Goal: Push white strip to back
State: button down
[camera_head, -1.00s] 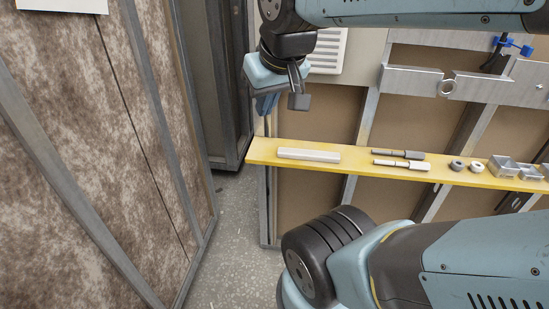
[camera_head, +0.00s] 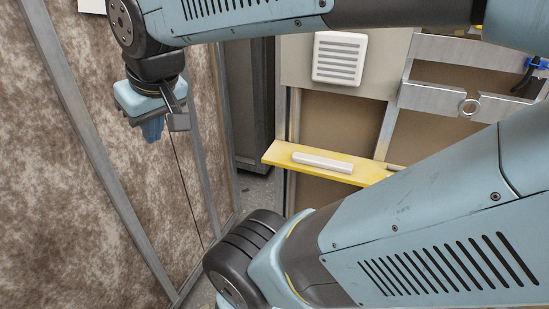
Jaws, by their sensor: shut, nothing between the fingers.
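The white strip (camera_head: 323,163) is a short, pale bar lying flat on the yellow shelf (camera_head: 276,152), near the shelf's left end. My gripper (camera_head: 154,132) hangs in the upper left of the view, in front of the brown mottled wall panel. It points downward and is well to the left of the strip, apart from it and from the shelf. Its fingers look closed with nothing in them.
A white louvred vent (camera_head: 340,58) is on the wall above the shelf. A metal bracket (camera_head: 440,98) is at the upper right. The brown mottled panel (camera_head: 100,170) with metal studs stands at left. My arm hides the right part of the shelf.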

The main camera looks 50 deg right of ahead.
aim_at(309, 160)
jog(key=u, duration=0.2)
jog(key=k, duration=0.95)
jog(key=z, duration=3.3)
jog(key=k, duration=0.15)
jog(key=u, duration=0.65)
jog(key=i, duration=0.55)
jog(key=u, duration=0.2)
